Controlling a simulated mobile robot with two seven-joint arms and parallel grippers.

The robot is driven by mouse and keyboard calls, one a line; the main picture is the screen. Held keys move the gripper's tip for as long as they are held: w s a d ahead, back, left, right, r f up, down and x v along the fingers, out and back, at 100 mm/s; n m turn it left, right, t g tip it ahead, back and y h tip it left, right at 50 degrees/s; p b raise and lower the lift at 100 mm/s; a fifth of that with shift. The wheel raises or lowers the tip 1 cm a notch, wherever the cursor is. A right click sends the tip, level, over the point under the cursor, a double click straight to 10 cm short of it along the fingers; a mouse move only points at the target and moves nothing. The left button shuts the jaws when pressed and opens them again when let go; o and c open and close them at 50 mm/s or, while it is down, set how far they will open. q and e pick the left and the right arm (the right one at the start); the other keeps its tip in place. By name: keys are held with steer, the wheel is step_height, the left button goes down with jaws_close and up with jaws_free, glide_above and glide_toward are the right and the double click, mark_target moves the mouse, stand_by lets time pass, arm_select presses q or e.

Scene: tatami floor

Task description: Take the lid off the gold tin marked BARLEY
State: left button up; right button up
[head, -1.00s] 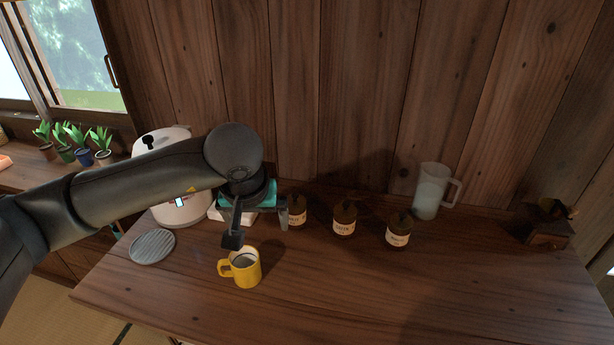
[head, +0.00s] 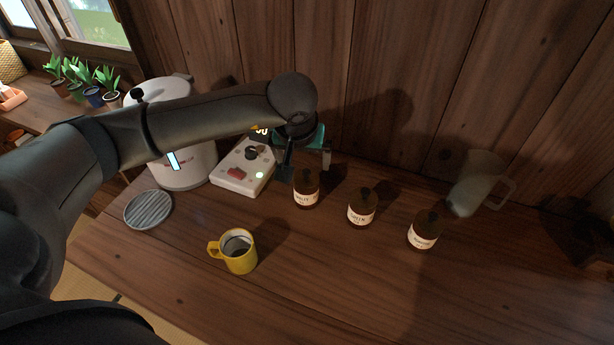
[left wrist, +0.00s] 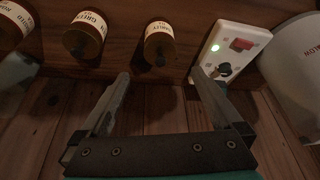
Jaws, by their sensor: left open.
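Three brownish-gold tins with cream labels and dark knobbed lids stand in a row on the wooden counter. The left tin (head: 306,190), the middle tin (head: 361,209) and the right tin (head: 424,232) are upright with lids on. My left gripper (head: 305,165) is open and empty, just behind and above the left tin. In the left wrist view that tin (left wrist: 160,42) and its lid knob (left wrist: 160,61) lie beyond the gap between the open fingertips (left wrist: 160,77). My right gripper is not in view.
A white switch box (head: 240,172) stands left of the tins, before a white cooker (head: 190,160). A yellow mug (head: 239,254) and a round grey ribbed mat (head: 148,209) are nearer. A translucent jug (head: 474,184) is at right. The wooden wall is close behind. The front right counter is clear.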

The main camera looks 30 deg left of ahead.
mark_target(306, 178)
arm_select(q)
steer(key=x, duration=0.3)
steer(key=shift+w+f, duration=0.1)
steer(key=shift+s+x, duration=0.2)
steer(key=shift+x, duration=2.5)
steer(key=shift+f, duration=0.1)
steer(key=c, duration=1.2)
steer(key=shift+c, duration=0.2)
